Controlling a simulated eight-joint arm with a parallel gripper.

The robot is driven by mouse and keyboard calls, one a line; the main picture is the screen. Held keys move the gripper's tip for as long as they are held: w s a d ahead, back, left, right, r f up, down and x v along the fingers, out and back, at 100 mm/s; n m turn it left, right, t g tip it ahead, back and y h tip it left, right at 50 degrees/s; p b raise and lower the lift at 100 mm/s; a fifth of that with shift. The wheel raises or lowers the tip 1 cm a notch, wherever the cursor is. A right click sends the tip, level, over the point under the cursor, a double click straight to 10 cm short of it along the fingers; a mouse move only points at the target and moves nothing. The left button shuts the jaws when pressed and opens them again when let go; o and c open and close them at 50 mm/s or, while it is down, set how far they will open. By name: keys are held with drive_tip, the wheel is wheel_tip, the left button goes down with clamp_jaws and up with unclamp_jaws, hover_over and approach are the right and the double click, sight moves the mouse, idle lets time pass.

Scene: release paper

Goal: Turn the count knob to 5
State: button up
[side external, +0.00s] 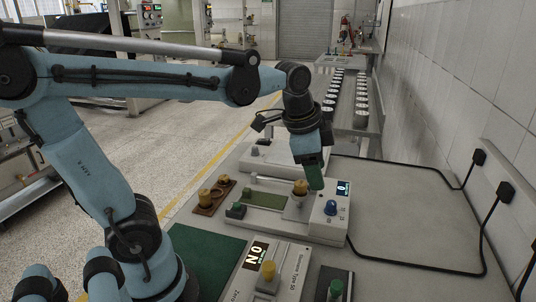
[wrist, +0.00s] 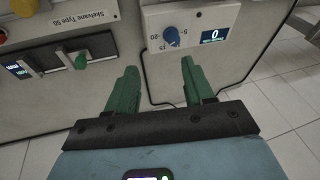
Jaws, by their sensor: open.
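The count knob (wrist: 171,35) is blue and sits on the front of a pale grey box, with small number marks around it; I cannot tell which mark it points to. A small display (wrist: 214,35) to its right reads 0. In the side view the blue knob (side external: 331,208) is at the box's right end, below the display (side external: 343,188). My gripper (wrist: 160,66) has two green fingers spread apart with nothing between them. The knob lies just beyond the fingertips, apart from them. In the side view my gripper (side external: 316,184) hangs above the box, near the knob.
A brass-coloured knob (side external: 300,187) stands on the same box, close left of my gripper. A second box with a yellow knob (side external: 268,270) and a green knob (side external: 335,288) are nearer the camera. Black cables loop over the bare table (side external: 410,215) to the right.

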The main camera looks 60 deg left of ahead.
sight(332, 202)
drive_tip(key=w+a+r+m+g, duration=0.15)
drive_tip(key=w+m+g, duration=0.25)
drive_tip(key=w+m, duration=0.4)
drive_tip(key=shift+m, duration=0.7)
drive_tip(key=f, duration=0.8)
drive_tip(key=s+f, duration=0.1)
drive_tip(key=f, duration=0.3)
drive_tip(key=shift+f, duration=0.25)
clamp_jaws()
